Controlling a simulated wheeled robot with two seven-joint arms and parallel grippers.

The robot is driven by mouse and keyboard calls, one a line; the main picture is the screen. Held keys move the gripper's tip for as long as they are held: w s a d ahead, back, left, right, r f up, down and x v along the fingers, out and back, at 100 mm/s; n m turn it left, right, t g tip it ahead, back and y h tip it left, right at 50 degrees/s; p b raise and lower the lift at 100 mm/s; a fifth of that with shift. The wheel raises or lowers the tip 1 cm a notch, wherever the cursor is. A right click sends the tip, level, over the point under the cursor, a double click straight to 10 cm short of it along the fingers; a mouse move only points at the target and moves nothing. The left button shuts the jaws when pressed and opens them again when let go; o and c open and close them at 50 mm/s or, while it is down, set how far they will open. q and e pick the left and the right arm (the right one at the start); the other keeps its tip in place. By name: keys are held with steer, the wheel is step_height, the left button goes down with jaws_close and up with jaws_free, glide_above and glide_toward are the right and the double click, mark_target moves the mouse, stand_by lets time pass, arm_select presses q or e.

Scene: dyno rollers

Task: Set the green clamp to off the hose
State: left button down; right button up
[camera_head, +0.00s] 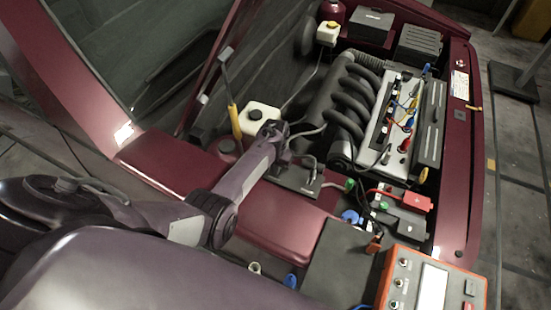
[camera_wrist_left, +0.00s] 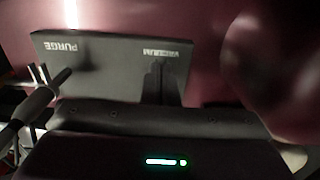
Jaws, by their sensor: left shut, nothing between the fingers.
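A small green piece (camera_head: 350,184) shows beside the right end of a dark box (camera_head: 296,181) in the head view. It looks like the green clamp, but it is too small to tell how it sits on the hose. A grey hose (camera_head: 309,158) rises from that box. My left gripper (camera_head: 284,156) is over the box, left of the green piece and apart from it. In the left wrist view my left gripper (camera_wrist_left: 160,84) is shut and empty, in front of the box face marked PURGE and VACUUM (camera_wrist_left: 110,60). No green clamp shows there.
A red and grey instrument (camera_head: 432,280) stands at the lower right. Red (camera_head: 417,201) and black clips lie near the battery (camera_head: 405,222). The engine (camera_head: 385,125) and a white reservoir (camera_head: 260,117) lie beyond the arm. A dark hose (camera_wrist_left: 40,102) shows left in the wrist view.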

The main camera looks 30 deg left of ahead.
arm_select(q)
step_height(320, 180, up, 4)
steer(key=p, duration=0.4)
steer(key=shift+r, duration=0.25)
steer(key=shift+r+b, duration=0.3)
step_height(320, 180, up, 9)
steer(key=b, duration=0.1)
steer(key=shift+f, duration=0.15)
